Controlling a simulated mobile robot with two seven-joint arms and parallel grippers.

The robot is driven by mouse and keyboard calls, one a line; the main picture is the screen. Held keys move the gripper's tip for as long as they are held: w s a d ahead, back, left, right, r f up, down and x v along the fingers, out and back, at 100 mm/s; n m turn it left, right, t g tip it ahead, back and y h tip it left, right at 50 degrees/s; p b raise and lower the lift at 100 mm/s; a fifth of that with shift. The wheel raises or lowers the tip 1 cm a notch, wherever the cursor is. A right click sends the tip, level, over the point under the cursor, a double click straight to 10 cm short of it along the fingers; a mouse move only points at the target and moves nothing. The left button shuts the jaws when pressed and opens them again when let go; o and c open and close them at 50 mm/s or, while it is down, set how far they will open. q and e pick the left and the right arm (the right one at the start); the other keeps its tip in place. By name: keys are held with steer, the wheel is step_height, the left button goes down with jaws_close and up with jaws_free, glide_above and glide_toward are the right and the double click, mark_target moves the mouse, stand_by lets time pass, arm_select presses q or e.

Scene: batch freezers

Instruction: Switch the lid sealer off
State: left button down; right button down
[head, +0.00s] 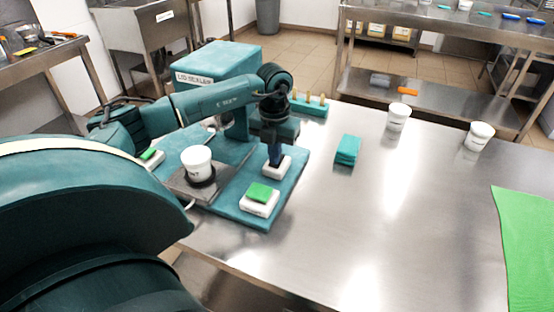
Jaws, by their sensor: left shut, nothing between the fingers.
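The lid sealer (215,62) is a teal machine with a labelled box at its back and a flat teal base on the steel table. A white cup (197,160) stands on its metal plate. On the base's front right corner is a white switch block with a green button (261,192). Behind it is a second white switch block (284,171). My left gripper (276,162) is shut, empty and pointing down at this second block. Its tips hide the top of the block, so I cannot tell whether they touch or press it. My right gripper is out of view.
Another white block with a green top (151,155) is at the machine's left. A teal stack (347,149), two white cups (398,115) (479,135) and a green cloth (528,240) are on the table. The table's front middle is clear.

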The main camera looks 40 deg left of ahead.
arm_select(q)
step_height(320, 180, up, 7)
steer(key=p, duration=0.5)
stand_by(0.7)
